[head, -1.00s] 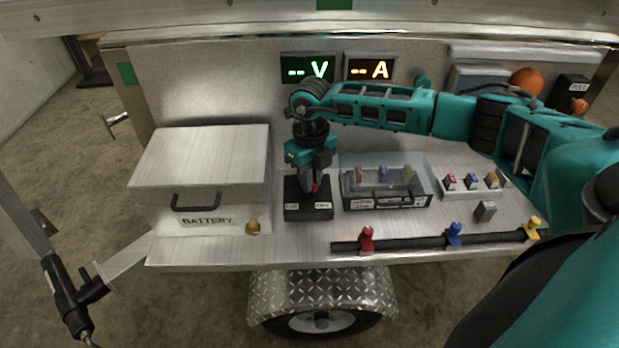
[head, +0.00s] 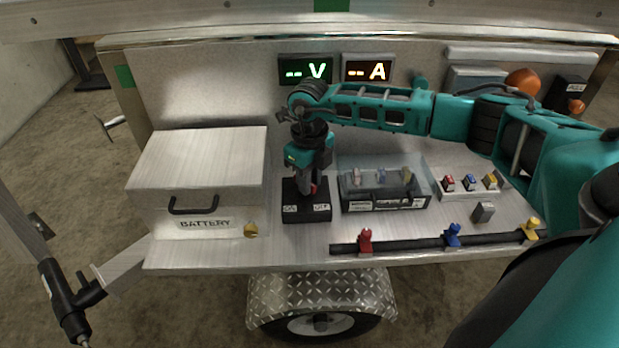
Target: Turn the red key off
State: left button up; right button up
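The red key (head: 314,188) is on a black switch box (head: 307,214) with an ON label on the left and an OFF label on the right. Only a small red part of it shows. My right gripper (head: 306,186) points down at the key from above, with its fingertips right at it. The fingers and wrist hide most of the key, so I cannot tell if they are closed on it or how far it is turned. My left gripper is not in view.
A metal battery box (head: 198,160) stands left of the switch box. A clear-covered case (head: 386,200) stands close on its right. Red, blue and yellow clamps (head: 453,235) sit on a black bar along the front edge. Two lit displays, V (head: 306,70) and A (head: 368,69), hang behind.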

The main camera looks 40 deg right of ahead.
jog(key=shift+o, duration=1.4)
